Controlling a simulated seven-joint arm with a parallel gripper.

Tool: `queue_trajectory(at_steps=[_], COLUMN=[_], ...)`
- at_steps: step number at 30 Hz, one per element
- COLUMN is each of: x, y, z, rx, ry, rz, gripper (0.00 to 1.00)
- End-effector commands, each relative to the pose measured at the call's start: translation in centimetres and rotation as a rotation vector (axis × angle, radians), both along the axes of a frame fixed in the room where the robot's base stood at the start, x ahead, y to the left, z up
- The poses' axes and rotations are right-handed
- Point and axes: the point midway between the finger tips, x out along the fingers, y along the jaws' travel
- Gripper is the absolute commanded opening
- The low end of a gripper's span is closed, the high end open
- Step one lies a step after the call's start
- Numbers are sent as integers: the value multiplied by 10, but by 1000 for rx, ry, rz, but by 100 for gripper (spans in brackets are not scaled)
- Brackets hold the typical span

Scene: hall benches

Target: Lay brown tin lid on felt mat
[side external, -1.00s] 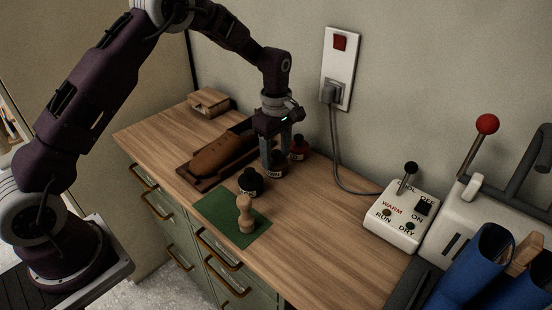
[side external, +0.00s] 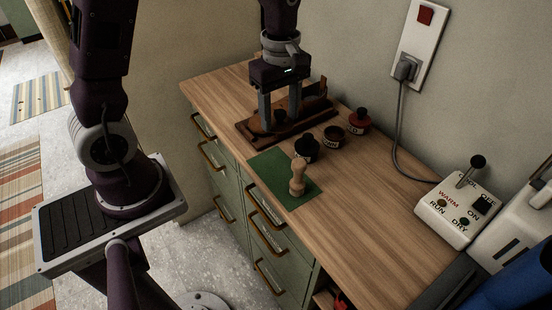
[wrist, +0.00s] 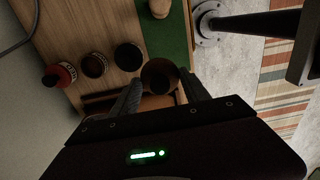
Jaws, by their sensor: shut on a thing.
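My gripper (side external: 280,122) is shut on the brown tin lid (wrist: 150,74), a round brown disc with a dark knob, between the fingers in the wrist view. In the side view, the dark knob (side external: 280,116) shows between the fingers, in front of the wooden tray. The felt mat (side external: 268,163) is a flat green rectangle near the bench's front edge. It also shows in the wrist view (wrist: 167,35), its near end beside the lid. The brown tin (side external: 335,138) stands behind the mat and looks open on top in the wrist view (wrist: 94,65).
A wooden handled tool (side external: 297,178) stands on the mat. A black-lidded tin (side external: 307,148) stands at the mat's back edge, a red one (side external: 358,121) farther back. The wooden tray (side external: 245,132) lies left of the tins. A switch box (side external: 462,212) stands at right.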

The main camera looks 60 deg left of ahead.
Motion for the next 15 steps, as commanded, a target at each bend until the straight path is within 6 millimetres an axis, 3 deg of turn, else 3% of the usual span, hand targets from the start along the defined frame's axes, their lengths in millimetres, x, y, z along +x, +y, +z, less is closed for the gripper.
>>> queue_trajectory(at_steps=[4, 15], x=[-22, -24], y=[0, -1], z=[-13, -90], rx=[0, 0], ry=[5, 8], rz=[-5, -5], gripper=[16, 16])
